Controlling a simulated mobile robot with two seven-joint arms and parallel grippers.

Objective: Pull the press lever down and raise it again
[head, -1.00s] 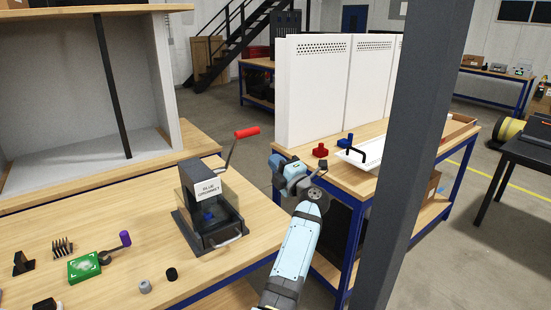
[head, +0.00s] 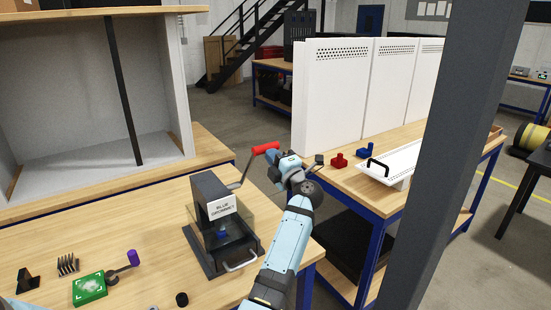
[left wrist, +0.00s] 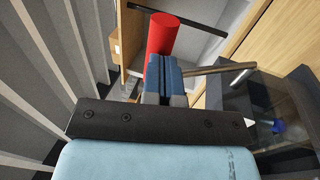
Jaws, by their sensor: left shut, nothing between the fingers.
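The press (head: 222,207) is a dark box with a white label and clear sides, standing on the wooden bench. Its grey lever (head: 245,168) slants up to the right and ends in a red handle (head: 265,148). My left gripper (head: 282,170) is just right of the red handle in the head view. In the left wrist view its blue fingers (left wrist: 165,75) are shut with nothing between them. The red handle (left wrist: 161,38) shows just beyond the fingertips, partly hidden by them; I cannot tell if they touch. My right gripper is not in view.
A green block (head: 90,290) and a purple-handled tool (head: 122,268) lie left of the press. A large open cabinet (head: 75,90) stands behind. A dark post (head: 445,150) rises at right. A second bench holds white panels (head: 340,90) and red and blue parts.

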